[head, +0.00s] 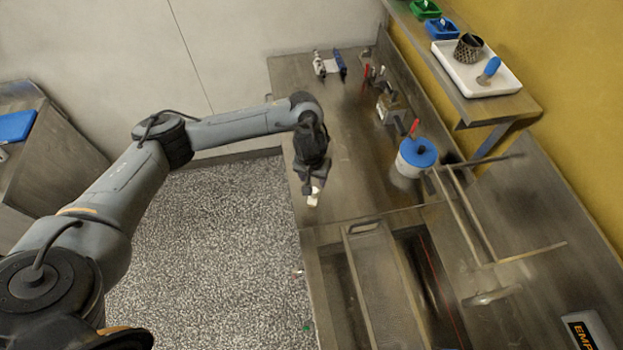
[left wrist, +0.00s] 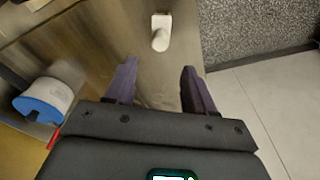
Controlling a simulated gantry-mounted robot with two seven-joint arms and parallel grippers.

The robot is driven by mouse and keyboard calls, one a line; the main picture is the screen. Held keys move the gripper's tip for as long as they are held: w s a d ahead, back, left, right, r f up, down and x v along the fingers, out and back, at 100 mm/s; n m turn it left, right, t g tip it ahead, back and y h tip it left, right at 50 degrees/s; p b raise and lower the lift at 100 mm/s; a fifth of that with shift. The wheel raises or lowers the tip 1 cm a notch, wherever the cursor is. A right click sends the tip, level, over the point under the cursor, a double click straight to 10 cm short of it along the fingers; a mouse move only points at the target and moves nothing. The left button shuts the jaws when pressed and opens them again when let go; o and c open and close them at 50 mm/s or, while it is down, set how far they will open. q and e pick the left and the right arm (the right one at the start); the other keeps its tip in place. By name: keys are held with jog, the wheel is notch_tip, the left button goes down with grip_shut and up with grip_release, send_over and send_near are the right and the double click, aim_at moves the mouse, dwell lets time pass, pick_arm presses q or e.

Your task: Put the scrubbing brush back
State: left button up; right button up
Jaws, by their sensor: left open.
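A small white piece (head: 313,198) with a rounded end lies on the steel worktop near its left edge. It also shows in the left wrist view (left wrist: 160,33), beyond and between my fingertips and apart from them. I cannot tell surely whether it is the scrubbing brush. Another candidate is a blue-handled item (head: 489,70) on the white tray (head: 465,81) on the wall shelf; its head is unclear. My left gripper (head: 312,188) points down over the worktop, open and empty; its dark fingers also show in the left wrist view (left wrist: 160,82). My right gripper is not in view.
A white bucket with a blue lid (head: 418,153) stands right of my left gripper. Small bottles (head: 329,64) stand at the worktop's far end. A mesh cup (head: 468,47) sits on the tray. A metal frame (head: 470,215) rises at the right. Floor is open at left.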

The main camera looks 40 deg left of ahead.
pick_arm(q)
jog(key=s+d+m+t+h, duration=0.2)
jog(key=s+d+m, duration=0.15)
jog(key=d, duration=0.95)
jog(key=s+d+m+t+h, duration=0.25)
jog(key=d+m, duration=0.25)
jog(key=d, duration=0.8)
jog(key=s+a+r+n+g+y, duration=0.1)
jog(key=s+a+r+g+y, duration=0.1)
jog(key=s+a, duration=1.4)
jog(key=shift+s+r+n+y, duration=0.15)
jog(key=shift+s+n+y, duration=0.2)
jog(key=shift+s+y, duration=0.4)
jog(key=shift+w+r, duration=0.1)
jog(key=shift+w, duration=0.1)
